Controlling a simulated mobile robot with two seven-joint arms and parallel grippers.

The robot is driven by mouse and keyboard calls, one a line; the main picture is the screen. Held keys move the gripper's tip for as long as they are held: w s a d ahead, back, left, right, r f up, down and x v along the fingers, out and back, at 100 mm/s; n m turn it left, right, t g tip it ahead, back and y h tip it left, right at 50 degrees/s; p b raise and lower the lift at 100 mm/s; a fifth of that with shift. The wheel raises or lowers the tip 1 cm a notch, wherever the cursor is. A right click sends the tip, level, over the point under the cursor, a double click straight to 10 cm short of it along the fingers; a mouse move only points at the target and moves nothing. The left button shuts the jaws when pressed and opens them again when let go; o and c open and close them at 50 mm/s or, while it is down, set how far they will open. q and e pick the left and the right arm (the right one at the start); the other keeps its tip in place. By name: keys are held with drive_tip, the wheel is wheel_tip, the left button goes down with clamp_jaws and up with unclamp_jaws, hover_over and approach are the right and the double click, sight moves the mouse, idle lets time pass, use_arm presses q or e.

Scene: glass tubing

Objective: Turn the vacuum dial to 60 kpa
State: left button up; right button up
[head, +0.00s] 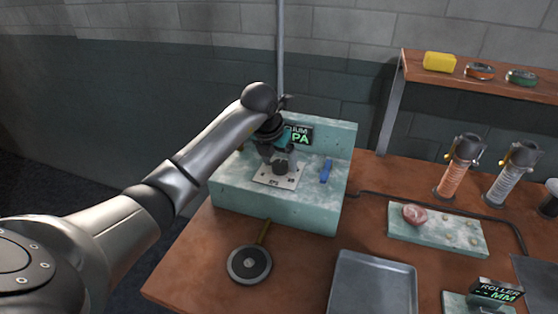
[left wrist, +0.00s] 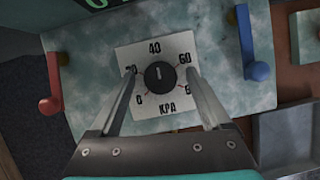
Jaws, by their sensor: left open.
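The vacuum dial is a round dark knob (left wrist: 160,76) on a white square plate (left wrist: 166,50) marked KPA, with 0, 40 and 60 readable around it. Its white pointer line points up, near the 40. In the head view the knob (head: 281,166) sits on top of the pale green box (head: 247,205). My left gripper (left wrist: 160,78) is open, with one finger on each side of the knob. I cannot tell whether the fingers touch it. A display (head: 298,136) behind the dial is partly hidden by my left arm. My right gripper is not in view.
A blue lever (head: 326,171) stands right of the dial, and a red lever (left wrist: 51,85) left of it. A round black pad (head: 249,264) and a grey tray (head: 371,284) lie in front. Two torches (head: 460,165) (head: 512,174) and a stone slab (head: 437,233) are at right.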

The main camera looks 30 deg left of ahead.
use_arm(q)
clamp_jaws()
idle(0.5)
drive_tip(key=shift+m, duration=0.3)
drive_tip(key=m, duration=0.1)
drive_tip(key=m+h, duration=0.1)
drive_tip(key=shift+a+m, duration=0.2)
drive_tip(key=shift+m, duration=0.1)
drive_tip(key=m+h+b, duration=0.1)
drive_tip(key=m, duration=0.1)
drive_tip(key=shift+m, duration=0.3)
drive_tip(key=m+h+b, duration=0.1)
drive_tip(key=m, duration=0.2)
drive_tip(key=m+g+h, duration=0.1)
drive_tip(key=m, duration=0.1)
drive_tip(key=shift+w+a+m+g+b, duration=0.1)
drive_tip(key=shift+w+m+g+b, duration=0.05)
drive_tip(key=shift+m+g+b, duration=0.2)
drive_tip(key=shift+m, duration=0.25)
